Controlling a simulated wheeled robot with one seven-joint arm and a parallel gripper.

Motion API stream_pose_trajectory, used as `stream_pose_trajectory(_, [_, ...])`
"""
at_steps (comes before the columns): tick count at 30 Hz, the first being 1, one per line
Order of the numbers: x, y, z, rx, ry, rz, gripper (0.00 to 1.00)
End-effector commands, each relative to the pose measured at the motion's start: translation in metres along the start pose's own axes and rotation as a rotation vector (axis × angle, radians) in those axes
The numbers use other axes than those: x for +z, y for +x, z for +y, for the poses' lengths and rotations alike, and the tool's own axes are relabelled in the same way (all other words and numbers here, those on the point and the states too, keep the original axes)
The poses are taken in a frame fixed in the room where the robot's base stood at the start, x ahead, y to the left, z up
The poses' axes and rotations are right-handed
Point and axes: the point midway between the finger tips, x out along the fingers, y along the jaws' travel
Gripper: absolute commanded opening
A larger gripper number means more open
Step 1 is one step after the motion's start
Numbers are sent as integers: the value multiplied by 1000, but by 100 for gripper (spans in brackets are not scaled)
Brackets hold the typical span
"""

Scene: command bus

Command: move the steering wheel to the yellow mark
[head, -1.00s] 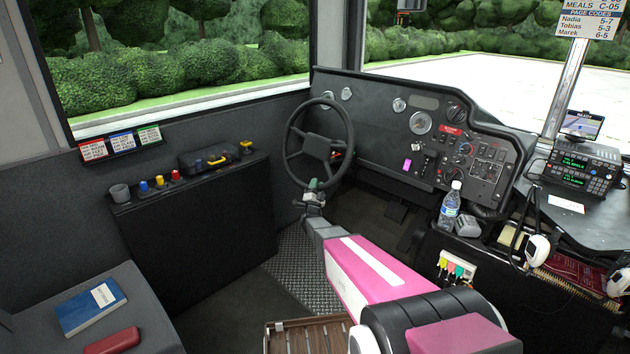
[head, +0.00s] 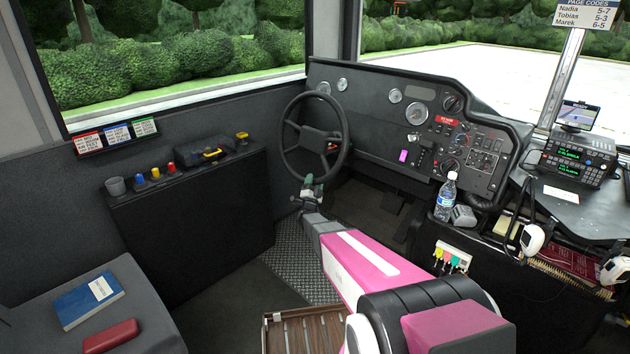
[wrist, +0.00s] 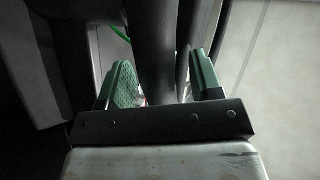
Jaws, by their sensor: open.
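The steering wheel (head: 314,139) is a dark grey ring with a spoked hub, mounted in front of the dashboard. My gripper (head: 309,181) is at the lower part of its rim in the head view. In the wrist view my gripper (wrist: 163,80) is open, with its green pads spread apart. A dark grey bar of the wheel (wrist: 154,45) runs between the pads, with gaps at its sides. Whether a pad touches it, I cannot tell. I cannot make out a yellow mark near the wheel in either view.
The dashboard (head: 380,128) is close behind the wheel. A side console (head: 200,215) with coloured knobs stands to the left. A water bottle (head: 446,197) stands to the right, near a radio unit (head: 578,158). A wooden-slatted step (head: 305,333) is low in front.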

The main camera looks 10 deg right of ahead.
Motion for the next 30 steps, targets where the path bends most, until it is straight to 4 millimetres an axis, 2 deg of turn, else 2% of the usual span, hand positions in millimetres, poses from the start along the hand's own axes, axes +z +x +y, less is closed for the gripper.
stream_pose_trajectory(9, [-1, -60, -1, 0, 0, -2, 59])
stream_pose_trajectory(15, [0, -85, 0, 0, -1, 0, 59])
stream_pose_trajectory(21, [0, -94, 0, 0, -1, 0, 59])
stream_pose_trajectory(30, [0, -94, 0, 1, -1, -3, 59])
